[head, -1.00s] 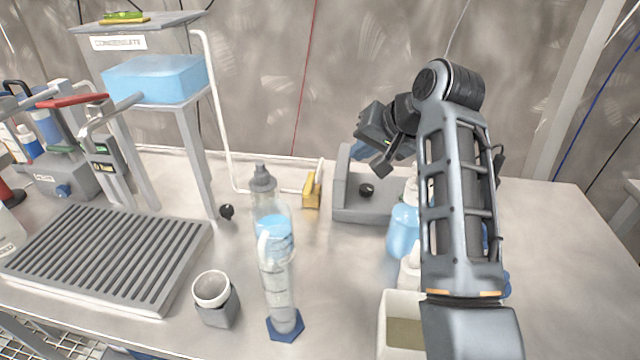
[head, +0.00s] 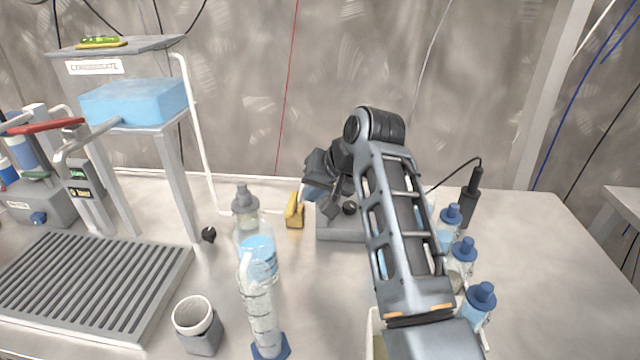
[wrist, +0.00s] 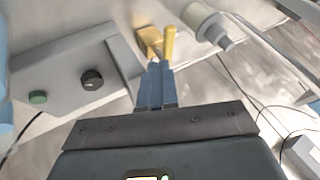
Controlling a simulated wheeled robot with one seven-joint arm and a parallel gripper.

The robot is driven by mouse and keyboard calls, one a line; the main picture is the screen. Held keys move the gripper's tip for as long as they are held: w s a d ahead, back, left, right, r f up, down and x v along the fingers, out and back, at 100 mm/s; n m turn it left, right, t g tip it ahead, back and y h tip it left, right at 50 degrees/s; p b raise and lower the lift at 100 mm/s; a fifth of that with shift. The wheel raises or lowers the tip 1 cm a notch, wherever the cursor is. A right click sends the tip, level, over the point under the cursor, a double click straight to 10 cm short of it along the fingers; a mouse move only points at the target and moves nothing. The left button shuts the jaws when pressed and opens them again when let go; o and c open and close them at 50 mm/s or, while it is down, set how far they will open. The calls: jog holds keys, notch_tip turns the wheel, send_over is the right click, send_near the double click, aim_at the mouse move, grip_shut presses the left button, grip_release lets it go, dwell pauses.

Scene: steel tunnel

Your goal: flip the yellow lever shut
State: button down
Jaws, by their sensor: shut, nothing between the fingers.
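The yellow lever (head: 295,210) stands up from a small yellow block on the bench, at the end of a white pipe, in the head view. In the wrist view the lever (wrist: 169,42) rises beside its yellow base (wrist: 149,40), just beyond my fingertips. My gripper (wrist: 158,66) is shut and empty, its blue fingers together and pointing at the lever's base. Whether the fingertips touch it I cannot tell. In the head view my gripper (head: 311,190) is just right of the lever, partly hidden by my own wrist.
A grey box with a black knob (wrist: 92,79) and green button (wrist: 38,97) stands beside my fingers. A clear bottle (head: 257,250) and a measuring cylinder (head: 262,310) stand in front of the lever. Blue-capped bottles (head: 462,255) stand right of my arm.

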aim_at(292, 209)
jog(key=shift+x, duration=2.35)
jog(key=shift+a+m+p, duration=0.2)
jog(key=shift+m+p, duration=0.1)
jog(key=shift+p, duration=0.05)
